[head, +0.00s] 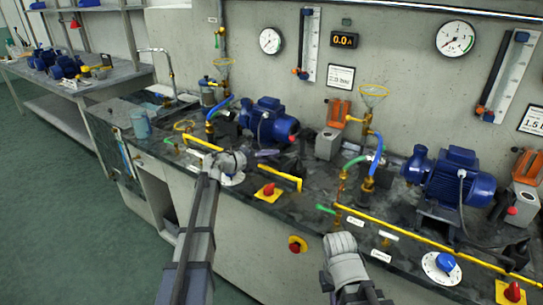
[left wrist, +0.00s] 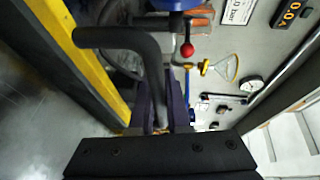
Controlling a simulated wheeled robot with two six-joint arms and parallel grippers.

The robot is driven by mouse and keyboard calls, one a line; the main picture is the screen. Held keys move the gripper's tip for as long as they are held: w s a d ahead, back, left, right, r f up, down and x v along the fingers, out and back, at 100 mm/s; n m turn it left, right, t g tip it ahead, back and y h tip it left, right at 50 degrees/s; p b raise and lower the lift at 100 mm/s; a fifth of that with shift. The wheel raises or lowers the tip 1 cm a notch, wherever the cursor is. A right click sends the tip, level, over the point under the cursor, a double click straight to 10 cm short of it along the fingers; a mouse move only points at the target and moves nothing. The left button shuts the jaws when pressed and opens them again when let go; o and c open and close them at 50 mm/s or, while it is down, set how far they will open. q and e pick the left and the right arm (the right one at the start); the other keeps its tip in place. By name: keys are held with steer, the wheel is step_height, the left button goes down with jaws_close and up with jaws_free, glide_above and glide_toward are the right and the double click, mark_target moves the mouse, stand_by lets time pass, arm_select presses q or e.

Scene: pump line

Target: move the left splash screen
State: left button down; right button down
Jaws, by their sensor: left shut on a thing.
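The left splash screen shows in the head view as a yellow-edged bar (head: 280,176) along the front of the left pump's bench section. Its middle is hidden behind my left gripper (head: 228,163), and I cannot make out its pane. In the left wrist view its yellow edge (left wrist: 92,75) runs diagonally, with a dark bent handle (left wrist: 125,38) beside it. My left gripper (left wrist: 155,112) is shut on this handle. My right gripper (head: 342,245) is in front of the bench, apart from the left screen; its fingers are not clear.
A blue pump (head: 268,122) stands behind the left screen. Another yellow edge (head: 430,240) runs along the bench to the right, before a second blue pump (head: 458,180). A red knob on a yellow plate (head: 268,192) sits just in front. A sink and tap (head: 168,75) are at left.

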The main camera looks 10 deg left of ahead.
mark_target(266, 167)
arm_select(q)
steer(key=shift+f, duration=0.1)
stand_by(0.8)
step_height(266, 167, down, 4)
steer(key=b, duration=0.4)
steer(key=shift+f+b, duration=0.2)
steer(key=shift+b, duration=0.1)
steer(key=shift+s+r, duration=0.15)
steer(key=c, duration=0.9)
jaws_free()
steer(key=p+v, duration=0.1)
steer(key=v, duration=0.6)
steer(key=shift+s+a+r+p, duration=0.1)
steer(key=shift+s+a+p, duration=0.05)
steer(key=shift+a+p, duration=0.15)
